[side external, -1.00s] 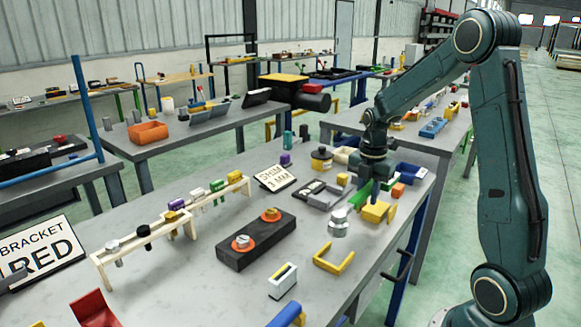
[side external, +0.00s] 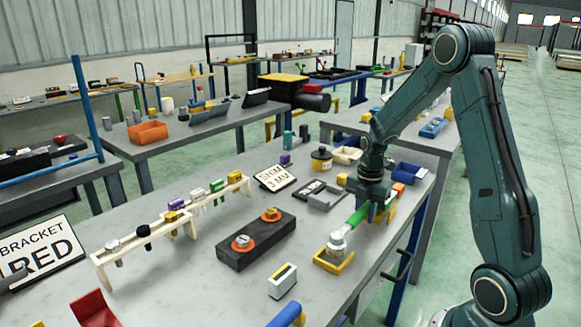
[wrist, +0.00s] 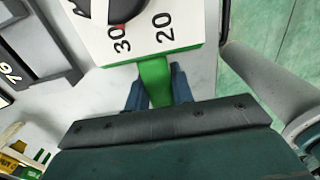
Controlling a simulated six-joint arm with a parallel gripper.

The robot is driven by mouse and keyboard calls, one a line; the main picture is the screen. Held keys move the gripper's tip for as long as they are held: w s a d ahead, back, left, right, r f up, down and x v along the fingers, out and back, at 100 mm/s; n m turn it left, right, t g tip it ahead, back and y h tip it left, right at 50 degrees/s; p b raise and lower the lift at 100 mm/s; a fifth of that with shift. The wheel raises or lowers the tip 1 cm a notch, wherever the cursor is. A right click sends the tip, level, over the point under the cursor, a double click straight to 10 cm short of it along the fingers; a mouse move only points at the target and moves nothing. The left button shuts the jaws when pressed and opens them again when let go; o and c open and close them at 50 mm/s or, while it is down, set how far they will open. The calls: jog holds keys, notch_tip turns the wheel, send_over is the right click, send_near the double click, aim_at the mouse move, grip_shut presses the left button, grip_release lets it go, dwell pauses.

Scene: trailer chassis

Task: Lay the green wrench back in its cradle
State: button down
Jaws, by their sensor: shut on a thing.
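My gripper (side external: 370,210) is shut on the green wrench (side external: 357,216) by its handle. In the side view the handle slants down and left to a silvery head (side external: 338,241). The head is over the yellow U-shaped cradle (side external: 332,267) near the bench's right edge; whether it touches the cradle I cannot tell. In the wrist view the green handle (wrist: 153,76) runs between my blue-grey fingertips (wrist: 158,88) to a white face with a dark part and the numbers 30 and 20. That view does not clearly show the cradle.
A black block (side external: 256,243) with two orange-ringed metal pieces lies left of the cradle. A small white block (side external: 283,282) is nearer the camera.

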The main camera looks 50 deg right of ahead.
aim_at(366, 206)
jog(key=shift+f, duration=0.55)
dwell(0.4)
jog(key=c, duration=1.2)
grip_release()
jog(key=shift+r, duration=0.1)
notch_tip(366, 206, up, 13)
jog(key=shift+f, duration=0.1)
jog(key=shift+a, duration=0.1)
